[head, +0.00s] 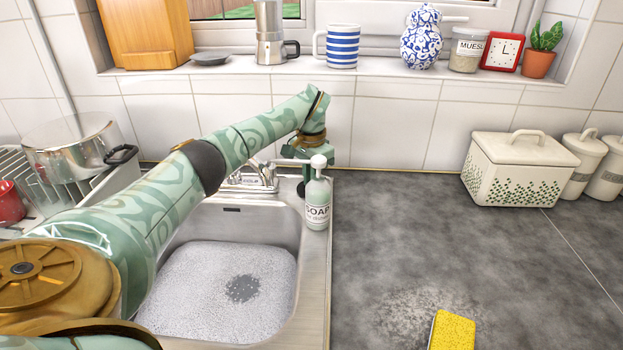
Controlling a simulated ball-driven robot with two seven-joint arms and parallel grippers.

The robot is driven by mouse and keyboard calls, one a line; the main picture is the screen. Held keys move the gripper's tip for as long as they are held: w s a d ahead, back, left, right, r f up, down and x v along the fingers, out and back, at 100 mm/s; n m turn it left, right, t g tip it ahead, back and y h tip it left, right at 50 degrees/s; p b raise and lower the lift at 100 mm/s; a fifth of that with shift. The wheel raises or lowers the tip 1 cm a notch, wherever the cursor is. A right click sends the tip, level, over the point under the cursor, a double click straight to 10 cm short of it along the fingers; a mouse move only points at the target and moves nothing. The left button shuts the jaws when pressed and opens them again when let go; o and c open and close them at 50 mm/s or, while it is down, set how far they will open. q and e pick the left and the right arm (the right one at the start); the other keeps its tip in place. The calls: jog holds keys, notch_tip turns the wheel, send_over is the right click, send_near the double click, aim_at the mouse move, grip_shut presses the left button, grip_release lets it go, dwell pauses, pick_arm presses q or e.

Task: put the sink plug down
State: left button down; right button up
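My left arm reaches across the sink from the left. Its gripper (303,181) points down behind the white-topped soap bottle (317,205), near the tap (262,175). The bottle hides part of the fingers, so I cannot tell whether they are open or hold anything. The steel sink (312,275) holds white foam (200,290) with a dark speckled patch (242,288) in it. I cannot make out a sink plug with certainty; a flat dark disc (210,58) lies on the windowsill, but I cannot tell what it is. My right gripper is out of view.
A yellow sponge (452,331) lies on the grey worktop (400,230), which is largely clear right of the sink. A white bread bin (518,168) stands at the back right. A steel pot (75,148) stands on the left rack. Jars and a striped mug (342,46) line the sill.

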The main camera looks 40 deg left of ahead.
pick_arm(q)
jog(key=c, duration=1.4)
grip_release()
jog(key=shift+f, duration=0.15)
jog(key=shift+c, duration=0.2)
notch_tip(320, 180, up, 12)
jog(key=p, duration=0.4)
jog(key=shift+r, duration=0.2)
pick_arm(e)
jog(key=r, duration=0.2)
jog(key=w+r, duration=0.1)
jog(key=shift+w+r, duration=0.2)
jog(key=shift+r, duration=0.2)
